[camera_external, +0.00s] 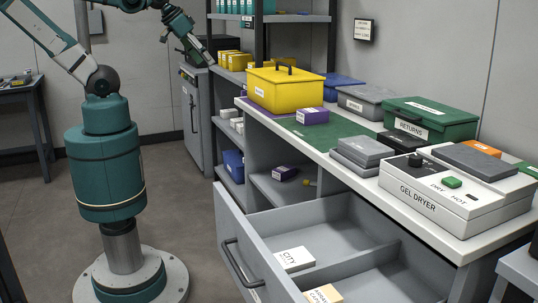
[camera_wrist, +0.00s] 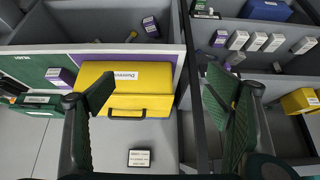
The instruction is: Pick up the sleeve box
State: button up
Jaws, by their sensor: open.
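No label I can read says sleeve box, so I cannot tell for certain which box it is. A small purple box with a white label (camera_external: 312,116) stands on the counter beside the yellow case; it also shows in the wrist view (camera_wrist: 61,77). A similar dark purple box (camera_external: 285,172) lies in the open shelf under the counter, and in the wrist view (camera_wrist: 151,27). My gripper (camera_external: 208,60) is up at the back left, away from both boxes. In the wrist view my gripper (camera_wrist: 160,88) has its fingers spread wide with nothing held.
The yellow case (camera_external: 285,88) and green returns box (camera_external: 430,118) stand on the counter. The gel dryer (camera_external: 455,190) fills its near end. Several small boxes (camera_wrist: 256,41) line a shelf in the wrist view.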

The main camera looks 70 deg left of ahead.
notch_tip(320, 180, up, 5)
jog(key=w+d+r+m+g+h+p, duration=0.1)
jog(key=w+d+r+m+p, duration=0.25)
jog(key=w+d, duration=0.35)
jog(key=w+d+r+m+g+h+p, duration=0.1)
jog(key=w+d+r+m+g+p, duration=0.2)
jog(key=w+d, duration=0.4)
jog(key=m+g+h+p, duration=0.3)
jog(key=m+p, duration=0.6)
jog(key=m, duration=0.2)
send_over(314, 110)
jog(key=a, duration=0.3)
notch_tip(314, 110, down, 7)
jog(key=shift+y, duration=0.3)
notch_tip(314, 110, down, 12)
jog(key=shift+w+a, duration=0.1)
jog(key=shift+a, duration=0.05)
jog(key=shift+f, duration=0.3)
jog(key=shift+x, duration=1.3)
